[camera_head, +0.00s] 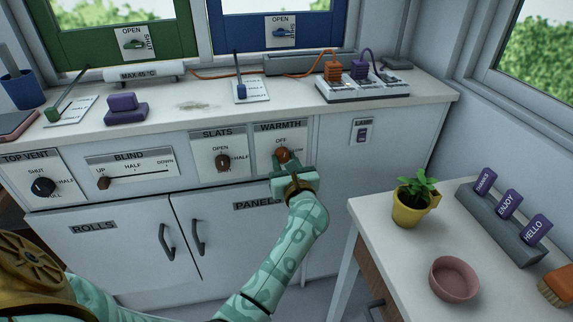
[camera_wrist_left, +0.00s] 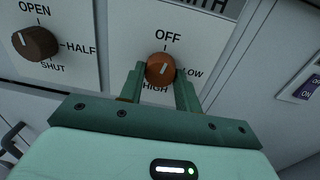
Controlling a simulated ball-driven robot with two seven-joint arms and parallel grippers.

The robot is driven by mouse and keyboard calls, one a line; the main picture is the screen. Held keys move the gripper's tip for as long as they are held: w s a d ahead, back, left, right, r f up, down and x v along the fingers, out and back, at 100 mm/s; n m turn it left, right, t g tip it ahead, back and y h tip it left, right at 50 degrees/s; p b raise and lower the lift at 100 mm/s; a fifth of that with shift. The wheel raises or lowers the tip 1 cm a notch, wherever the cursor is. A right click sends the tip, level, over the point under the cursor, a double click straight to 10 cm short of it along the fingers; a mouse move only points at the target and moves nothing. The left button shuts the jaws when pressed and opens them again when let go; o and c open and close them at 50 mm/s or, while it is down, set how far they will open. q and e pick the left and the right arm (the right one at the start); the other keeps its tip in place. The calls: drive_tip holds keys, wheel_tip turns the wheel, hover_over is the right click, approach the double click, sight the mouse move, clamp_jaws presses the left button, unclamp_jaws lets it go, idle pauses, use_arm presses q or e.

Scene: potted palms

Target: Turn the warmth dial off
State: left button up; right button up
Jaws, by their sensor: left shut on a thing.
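The warmth dial (camera_head: 282,155) is an orange-brown round knob on the white WARMTH panel at the right of the cabinet front. It also shows in the left wrist view (camera_wrist_left: 160,68), with OFF above, LOW at the right and HIGH below. Its white mark runs roughly along the OFF–HIGH line, its upper end towards OFF; which end is the pointer is hard to tell. My left gripper (camera_head: 284,166) is shut on the knob, one green finger on each side in the left wrist view (camera_wrist_left: 160,80). My right gripper is not in view.
The slats dial (camera_head: 222,162) is just left of the warmth panel, and a lamp switch (camera_head: 362,132) is to the right. Cabinet handles (camera_head: 197,238) stick out below. A side table with a potted plant (camera_head: 413,200) and a pink bowl (camera_head: 453,279) stands at the right.

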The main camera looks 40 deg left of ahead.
use_arm(q)
drive_tip(key=shift+f+n, duration=0.3)
drive_tip(key=shift+n, duration=0.3)
drive_tip(key=shift+n+b, duration=0.4)
drive_tip(key=shift+d+r+n, duration=0.1)
drive_tip(key=shift+n, duration=0.2)
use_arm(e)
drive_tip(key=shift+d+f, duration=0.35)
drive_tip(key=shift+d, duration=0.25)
